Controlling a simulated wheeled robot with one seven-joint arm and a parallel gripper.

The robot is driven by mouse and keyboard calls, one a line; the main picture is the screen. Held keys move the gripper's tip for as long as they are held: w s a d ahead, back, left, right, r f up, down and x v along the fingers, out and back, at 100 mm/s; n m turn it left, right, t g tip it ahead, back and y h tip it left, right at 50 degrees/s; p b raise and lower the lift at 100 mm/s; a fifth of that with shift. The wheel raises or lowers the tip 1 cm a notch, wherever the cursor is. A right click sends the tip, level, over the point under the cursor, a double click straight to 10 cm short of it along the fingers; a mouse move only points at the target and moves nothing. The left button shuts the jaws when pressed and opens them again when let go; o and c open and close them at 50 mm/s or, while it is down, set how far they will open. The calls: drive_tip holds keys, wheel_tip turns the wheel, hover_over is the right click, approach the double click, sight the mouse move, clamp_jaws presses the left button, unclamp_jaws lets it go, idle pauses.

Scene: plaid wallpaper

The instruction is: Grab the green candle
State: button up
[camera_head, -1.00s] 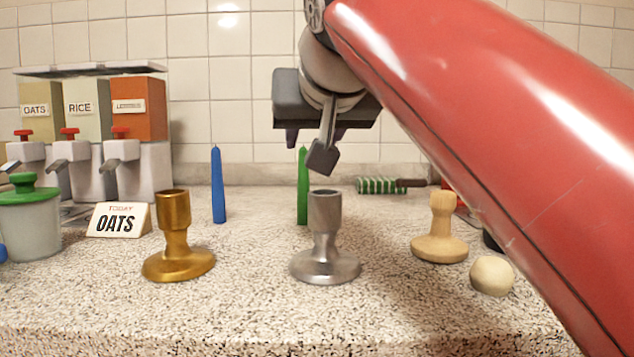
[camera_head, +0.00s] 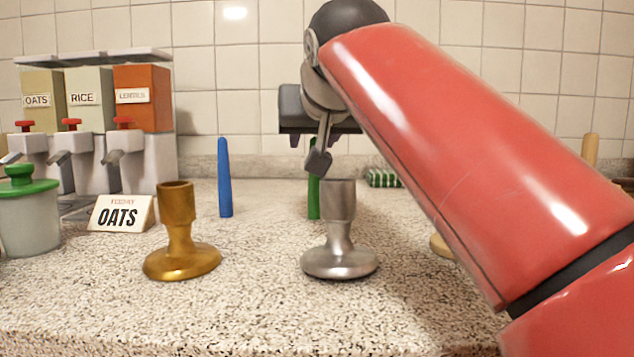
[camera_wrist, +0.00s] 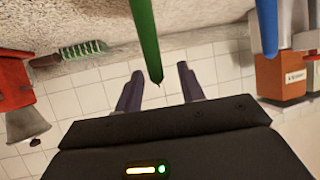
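The green candle (camera_head: 313,197) stands upright on the counter behind the silver candle holder (camera_head: 340,235), which hides part of it. My gripper (camera_head: 318,142) is above and around the candle's top in the head view, its fingers mostly hidden. In the wrist view, my gripper (camera_wrist: 160,70) is open, with two purple-grey fingers apart. The green candle (camera_wrist: 145,38) shows there with its pointed tip between the fingertips. I cannot tell whether either finger touches it.
A blue candle (camera_head: 224,180) stands to the left. A gold candle holder (camera_head: 180,235) stands nearer the front. Food dispensers (camera_head: 95,120), an OATS sign (camera_head: 120,214) and a green-lidded pot (camera_head: 28,225) are at left.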

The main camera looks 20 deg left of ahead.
drive_tip(key=shift+w+a+f, duration=0.15)
drive_tip(key=shift+w+f, duration=0.25)
drive_tip(key=shift+f, duration=0.2)
drive_tip(key=shift+w+a+f, duration=0.1)
drive_tip(key=shift+w+f, duration=0.25)
drive_tip(key=shift+f, duration=0.2)
drive_tip(key=shift+c, duration=1.2)
drive_tip(key=shift+s+r, duration=0.15)
drive_tip(key=shift+r, duration=0.1)
clamp_jaws()
drive_tip(key=shift+r, duration=0.1)
drive_tip(key=shift+r, duration=0.1)
